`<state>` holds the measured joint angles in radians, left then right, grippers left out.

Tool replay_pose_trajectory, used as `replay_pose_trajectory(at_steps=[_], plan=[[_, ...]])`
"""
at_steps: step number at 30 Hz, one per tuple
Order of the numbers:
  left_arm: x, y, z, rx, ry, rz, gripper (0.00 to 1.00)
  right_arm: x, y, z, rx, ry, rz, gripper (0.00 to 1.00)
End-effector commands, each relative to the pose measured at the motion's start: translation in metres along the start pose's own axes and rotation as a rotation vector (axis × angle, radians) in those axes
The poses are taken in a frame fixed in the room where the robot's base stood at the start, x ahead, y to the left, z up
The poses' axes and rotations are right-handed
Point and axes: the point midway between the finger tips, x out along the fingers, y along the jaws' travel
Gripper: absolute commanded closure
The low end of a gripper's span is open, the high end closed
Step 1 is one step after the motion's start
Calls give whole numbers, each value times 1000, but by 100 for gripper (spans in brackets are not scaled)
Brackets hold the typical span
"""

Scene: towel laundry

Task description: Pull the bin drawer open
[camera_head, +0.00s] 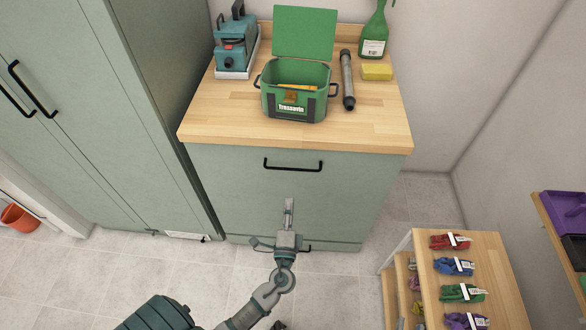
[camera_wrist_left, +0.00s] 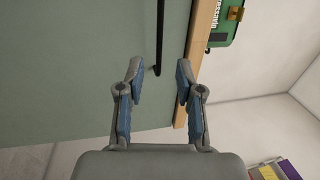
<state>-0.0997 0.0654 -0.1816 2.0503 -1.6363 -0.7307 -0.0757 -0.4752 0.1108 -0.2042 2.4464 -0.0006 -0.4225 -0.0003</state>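The bin drawer (camera_head: 235,185) is the wide grey-green front under the wooden counter, and it looks shut. Its black bar handle (camera_head: 293,168) runs level near the top of the front. My left gripper (camera_head: 289,204) is in front of the drawer, just below the handle in the head view. In the left wrist view the gripper (camera_wrist_left: 158,80) is open and empty. The handle (camera_wrist_left: 160,35) there runs between the two fingers' directions, beyond their tips, nearer the left finger. It appears apart from them. My right gripper is not in view.
The counter (camera_head: 200,125) holds a green box (camera_head: 295,105), a blue device (camera_head: 235,50), a grey tube (camera_head: 347,80), a yellow sponge (camera_head: 377,72) and a spray bottle (camera_head: 374,40). A tall cabinet (camera_head: 90,110) stands left. A wooden stand (camera_head: 500,270) with gloves is lower right.

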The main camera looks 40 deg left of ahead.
Motion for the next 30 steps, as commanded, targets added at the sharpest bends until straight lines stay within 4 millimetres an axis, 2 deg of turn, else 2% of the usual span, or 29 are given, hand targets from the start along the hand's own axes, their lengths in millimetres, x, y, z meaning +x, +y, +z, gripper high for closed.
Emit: replay_pose_trajectory(at_steps=[1, 9, 15, 21, 29, 30], plan=[[14, -3, 0, -2, -2, -5, 64, -1, 1, 1, -1, -19, 2, 60], [78, -2, 0, 0, 0, -3, 64, -6, 3, 17, -4, -117, 8, 60], [112, 0, 0, 0, 1, 0, 64, -7, 4, 22, -5, -146, 10, 60], [126, 1, 0, -1, 0, 2, 64, -7, 4, 24, -4, -155, 10, 60], [128, 1, 0, -1, 1, 2, 64, -7, 5, 24, -4, -156, 11, 60], [128, 1, 0, -1, 1, 2, 69, -7, 5, 24, -4, -156, 11, 60]])
